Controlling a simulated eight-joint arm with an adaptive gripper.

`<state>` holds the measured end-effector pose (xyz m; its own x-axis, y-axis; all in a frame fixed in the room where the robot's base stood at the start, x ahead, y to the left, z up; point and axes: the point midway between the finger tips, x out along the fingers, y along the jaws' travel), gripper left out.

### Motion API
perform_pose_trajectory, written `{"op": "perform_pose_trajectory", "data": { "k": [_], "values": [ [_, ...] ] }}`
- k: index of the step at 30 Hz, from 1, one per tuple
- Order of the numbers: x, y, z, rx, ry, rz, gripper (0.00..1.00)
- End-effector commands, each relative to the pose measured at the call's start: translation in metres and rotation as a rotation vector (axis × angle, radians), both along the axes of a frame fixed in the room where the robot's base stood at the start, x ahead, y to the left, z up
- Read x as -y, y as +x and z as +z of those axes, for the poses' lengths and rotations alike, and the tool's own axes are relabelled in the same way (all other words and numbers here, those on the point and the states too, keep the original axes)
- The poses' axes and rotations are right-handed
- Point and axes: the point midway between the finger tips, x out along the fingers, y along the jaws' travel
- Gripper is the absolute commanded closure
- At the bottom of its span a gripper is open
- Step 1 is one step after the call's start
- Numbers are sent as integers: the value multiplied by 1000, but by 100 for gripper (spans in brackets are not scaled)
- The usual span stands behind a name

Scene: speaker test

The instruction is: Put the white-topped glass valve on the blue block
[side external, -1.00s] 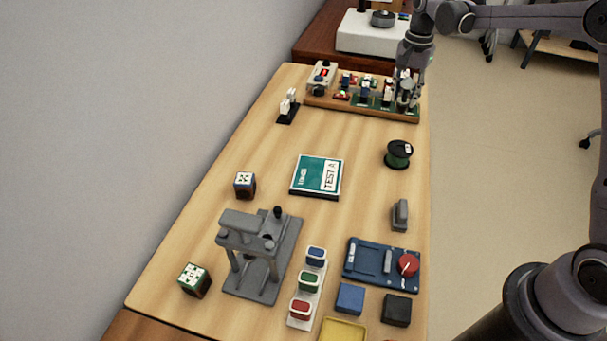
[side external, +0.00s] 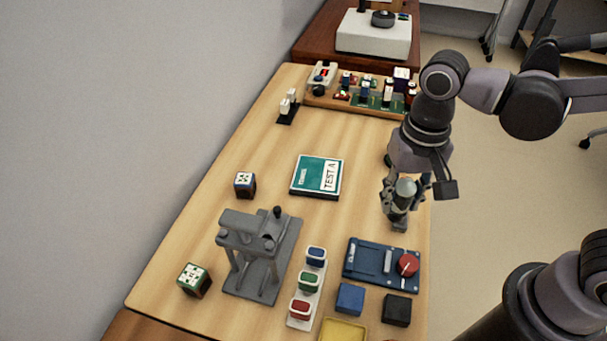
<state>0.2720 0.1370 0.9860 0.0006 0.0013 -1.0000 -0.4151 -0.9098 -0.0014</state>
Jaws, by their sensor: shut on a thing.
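My gripper (side external: 405,194) is above the right side of the table, shut on what looks like the glass valve (side external: 404,188), which shows a pale rounded top. The fingers hide much of its body, and it appears upright. The blue block (side external: 350,298) lies on the table near the front, below and left of my gripper in the picture. Its top is bare, and the valve is well apart from it.
A dark blue panel with a red knob (side external: 408,264) lies between my gripper and the blue block. A black block (side external: 396,310) and a yellow tray (side external: 342,330) flank the block. A grey stand (side external: 262,255) is left. The far board (side external: 345,103) holds several parts.

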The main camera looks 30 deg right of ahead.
Motion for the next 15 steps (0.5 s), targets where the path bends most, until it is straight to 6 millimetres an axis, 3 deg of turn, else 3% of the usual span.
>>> {"op": "perform_pose_trajectory", "data": {
  "k": [7, 15],
  "values": [
    [-16, -19, -11, 0, 0, 39, 97],
    [-66, -34, -42, 0, 0, 41, 97]
  ]
}}
